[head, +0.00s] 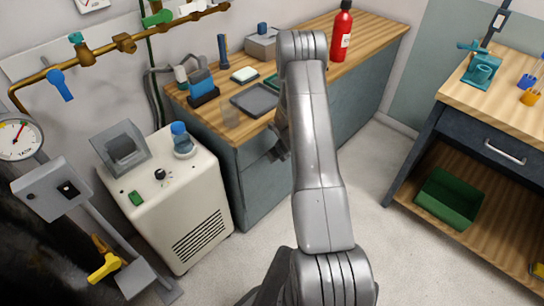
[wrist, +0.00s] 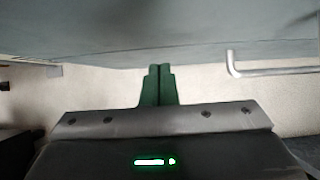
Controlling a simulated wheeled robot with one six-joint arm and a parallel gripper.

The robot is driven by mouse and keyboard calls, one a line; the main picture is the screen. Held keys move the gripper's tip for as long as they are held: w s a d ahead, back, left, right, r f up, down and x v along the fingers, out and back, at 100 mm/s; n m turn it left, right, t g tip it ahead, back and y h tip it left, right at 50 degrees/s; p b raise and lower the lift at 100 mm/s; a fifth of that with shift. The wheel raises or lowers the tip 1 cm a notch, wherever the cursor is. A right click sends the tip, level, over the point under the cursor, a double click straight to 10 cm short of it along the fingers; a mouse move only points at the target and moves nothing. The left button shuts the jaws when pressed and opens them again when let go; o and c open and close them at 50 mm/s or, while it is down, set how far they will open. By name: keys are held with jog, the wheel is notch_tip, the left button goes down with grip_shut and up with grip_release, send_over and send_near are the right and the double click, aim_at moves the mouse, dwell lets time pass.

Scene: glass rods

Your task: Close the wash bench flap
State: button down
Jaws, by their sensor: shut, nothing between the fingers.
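The wash bench (head: 260,185) has a wooden top and a blue-grey front, and stands behind my arm in the head view. I cannot make out a separate open flap there; my arm hides part of the front. In the wrist view a broad blue-grey panel (wrist: 120,35) fills the top, with a metal bar handle (wrist: 275,70) at its right; I cannot tell for sure whether it is the flap. My gripper (wrist: 158,70) is shut and empty, its green fingertips close to the panel's lower edge. In the head view my gripper (head: 279,152) is partly hidden beside the bench front.
A white cabinet unit (head: 185,215) with a tilted grey lid and blue-capped bottle stands left of the bench. A red extinguisher (head: 341,35) stands on the bench top. Another bench with a drawer (head: 490,145) and green bin (head: 450,198) is at right. Floor between is clear.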

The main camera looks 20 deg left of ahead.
jog(key=v, duration=1.3)
jog(key=shift+d+r, duration=0.25)
jog(key=shift+r, duration=0.1)
jog(key=x, duration=1.4)
jog(key=shift+s+r, duration=0.1)
